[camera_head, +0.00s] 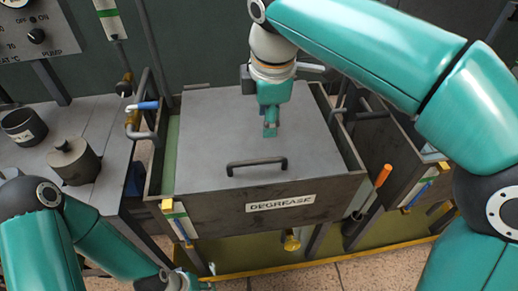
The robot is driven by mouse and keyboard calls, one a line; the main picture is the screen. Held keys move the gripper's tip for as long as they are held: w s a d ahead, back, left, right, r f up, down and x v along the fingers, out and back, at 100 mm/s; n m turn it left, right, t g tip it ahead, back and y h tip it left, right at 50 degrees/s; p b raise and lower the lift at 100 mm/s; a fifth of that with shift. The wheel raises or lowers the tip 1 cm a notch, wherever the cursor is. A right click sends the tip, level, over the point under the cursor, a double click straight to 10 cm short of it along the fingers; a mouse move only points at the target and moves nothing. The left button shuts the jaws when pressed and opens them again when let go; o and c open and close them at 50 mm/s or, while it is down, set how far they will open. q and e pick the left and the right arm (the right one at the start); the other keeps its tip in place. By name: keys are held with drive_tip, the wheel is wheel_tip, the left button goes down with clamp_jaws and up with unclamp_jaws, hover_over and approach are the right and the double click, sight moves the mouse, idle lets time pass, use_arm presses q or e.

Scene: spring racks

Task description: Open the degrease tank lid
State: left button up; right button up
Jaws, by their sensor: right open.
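The degrease tank (185,213) stands in the middle, with a white DEGREASE label (280,202) on its front wall. Its flat grey lid (215,125) lies level over the tank opening, shut. A dark bar handle (257,164) is fixed near the lid's front edge. My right gripper (270,130) points down over the lid, behind the handle and apart from it. It is open and empty. My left gripper (204,277) shows only in part at the bottom edge, low in front of the tank's left side. Its fingers are too cut off to judge.
A blue-handled valve (143,106) stands at the tank's left rim. An orange-handled tool (382,177) stands at its right. A bench on the left holds a dark cup (24,127) and a lidded pot (74,162). Another tank (395,150) stands at the right, partly behind my arm.

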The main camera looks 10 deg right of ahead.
sight(262, 160)
drive_tip(key=w+f, duration=0.1)
drive_tip(key=f, duration=0.4)
drive_tip(key=w+f, duration=0.1)
drive_tip(key=f, duration=0.4)
drive_tip(key=w+f+b, duration=0.1)
drive_tip(key=f, duration=0.5)
drive_tip(key=shift+w+a, duration=0.1)
drive_tip(key=shift+a, duration=0.05)
clamp_jaws()
